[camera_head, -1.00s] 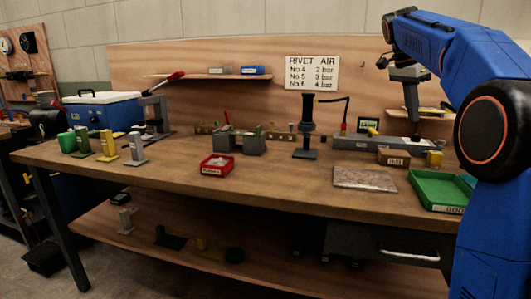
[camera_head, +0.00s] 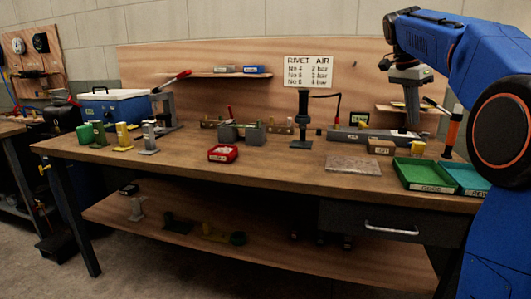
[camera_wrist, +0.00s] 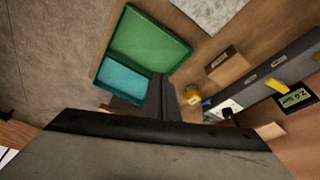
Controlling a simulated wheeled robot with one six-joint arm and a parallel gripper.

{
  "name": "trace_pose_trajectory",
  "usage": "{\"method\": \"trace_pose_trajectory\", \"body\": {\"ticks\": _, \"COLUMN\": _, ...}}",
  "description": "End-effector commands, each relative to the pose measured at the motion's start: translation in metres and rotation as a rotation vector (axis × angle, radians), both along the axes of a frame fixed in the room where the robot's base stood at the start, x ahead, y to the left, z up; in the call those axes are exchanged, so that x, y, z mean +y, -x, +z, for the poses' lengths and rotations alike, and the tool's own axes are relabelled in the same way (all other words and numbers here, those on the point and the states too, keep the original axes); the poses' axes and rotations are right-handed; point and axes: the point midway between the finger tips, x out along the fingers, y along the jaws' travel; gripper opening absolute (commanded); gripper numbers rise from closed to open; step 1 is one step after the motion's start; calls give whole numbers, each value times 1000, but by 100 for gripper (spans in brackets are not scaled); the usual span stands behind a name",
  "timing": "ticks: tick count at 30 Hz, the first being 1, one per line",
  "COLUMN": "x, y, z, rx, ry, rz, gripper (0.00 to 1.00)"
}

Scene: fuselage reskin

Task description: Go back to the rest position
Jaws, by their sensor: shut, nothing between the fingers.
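My gripper (camera_head: 413,120) hangs down from my blue arm at the right of the head view, over or in front of the right end of the workbench (camera_head: 250,168). In the wrist view my gripper's dark fingers (camera_wrist: 162,84) are together with nothing held. Below them in that view are a green tray (camera_wrist: 150,45) and a teal tray (camera_wrist: 122,78). The gripper appears clear of the bench items, though its exact height is hard to tell.
The green tray (camera_head: 424,174) and teal tray (camera_head: 466,180) lie at the bench's right end, near an upright orange-handled tool (camera_head: 453,130). Floor (camera_head: 150,272) is free in front.

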Motion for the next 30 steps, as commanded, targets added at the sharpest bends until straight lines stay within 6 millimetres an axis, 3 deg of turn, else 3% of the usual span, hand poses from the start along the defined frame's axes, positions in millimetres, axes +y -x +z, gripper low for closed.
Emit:
{"method": "trace_pose_trajectory", "body": {"ticks": 8, "x": 16, "y": 29, "z": -9, "rx": 4, "ry": -11, "rz": 125, "gripper": 0}}
{"method": "trace_pose_trajectory", "body": {"ticks": 14, "x": 34, "y": 66, "z": -25, "rx": 7, "ry": -21, "rz": 274, "gripper": 0}}
{"method": "trace_pose_trajectory", "body": {"ticks": 23, "x": 71, "y": 145, "z": -73, "rx": 4, "ry": -31, "rz": 579, "gripper": 0}}
{"method": "trace_pose_trajectory", "body": {"ticks": 30, "x": 98, "y": 210, "z": -126, "rx": -10, "ry": -26, "rz": 812, "gripper": 0}}
